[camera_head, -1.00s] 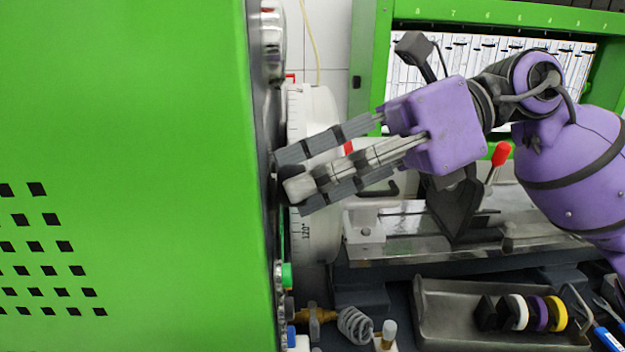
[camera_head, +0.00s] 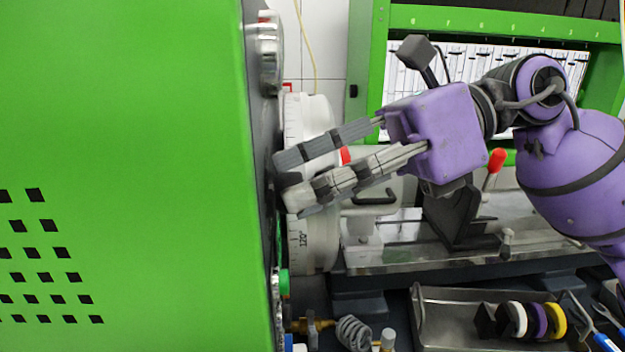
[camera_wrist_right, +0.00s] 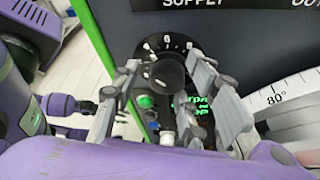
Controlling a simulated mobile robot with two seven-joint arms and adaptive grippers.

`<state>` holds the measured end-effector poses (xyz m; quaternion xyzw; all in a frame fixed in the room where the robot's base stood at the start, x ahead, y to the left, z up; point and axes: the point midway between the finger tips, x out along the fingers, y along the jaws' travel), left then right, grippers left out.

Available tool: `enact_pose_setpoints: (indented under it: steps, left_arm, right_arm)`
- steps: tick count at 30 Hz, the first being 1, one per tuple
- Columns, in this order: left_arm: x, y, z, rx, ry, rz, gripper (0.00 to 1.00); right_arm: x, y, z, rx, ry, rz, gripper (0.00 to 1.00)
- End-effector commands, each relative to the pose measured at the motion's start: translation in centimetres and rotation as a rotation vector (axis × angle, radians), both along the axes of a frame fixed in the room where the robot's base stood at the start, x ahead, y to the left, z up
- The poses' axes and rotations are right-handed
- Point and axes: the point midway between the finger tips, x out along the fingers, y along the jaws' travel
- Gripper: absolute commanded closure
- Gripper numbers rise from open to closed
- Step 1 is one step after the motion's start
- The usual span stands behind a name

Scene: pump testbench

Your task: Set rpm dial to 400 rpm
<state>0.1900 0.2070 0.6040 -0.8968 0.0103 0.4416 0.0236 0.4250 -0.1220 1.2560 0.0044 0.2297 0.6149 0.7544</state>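The rpm dial (camera_wrist_right: 168,74), a round black knob with white scale marks around it, shows on the dark panel in the right wrist view. Its exact setting is too small to read. My right gripper (camera_wrist_right: 165,68) has its fingers spread on either side of the knob; I cannot tell whether they touch it. In the head view, my right gripper (camera_head: 283,178) reaches left to the panel edge with its fingers apart, and the dial is hidden there. Below the knob, a green lit display (camera_wrist_right: 200,115) is partly covered by a finger. My left gripper is not clearly identifiable.
A large green cabinet (camera_head: 130,150) fills the left of the head view. A white graduated wheel (camera_head: 305,250) stands close behind my fingers. A red-tipped lever (camera_head: 496,160) and a grey tray (camera_head: 450,310) with several rings lie to the right.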

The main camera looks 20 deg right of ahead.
Motion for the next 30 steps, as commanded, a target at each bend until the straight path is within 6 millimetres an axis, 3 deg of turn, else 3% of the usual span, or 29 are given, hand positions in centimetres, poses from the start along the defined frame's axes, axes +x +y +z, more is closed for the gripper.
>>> enact_pose_setpoints:
  steps: [11,24,30]
  left_arm:
    - [0.0,0.0,0.0,-0.001,-0.001,0.001,0.68]
    - [0.0,0.0,0.0,0.0,0.0,0.0,0.68]
    - [0.0,0.0,0.0,0.0,0.0,0.0,0.68]
  right_arm:
    - [0.0,-0.9,0.1,-0.002,0.005,-0.003,0.6]
    - [-1.2,-8.9,3.1,0.0,0.004,-0.003,0.6]
    - [-1.5,-10.9,3.9,-0.001,0.002,-0.001,0.6]
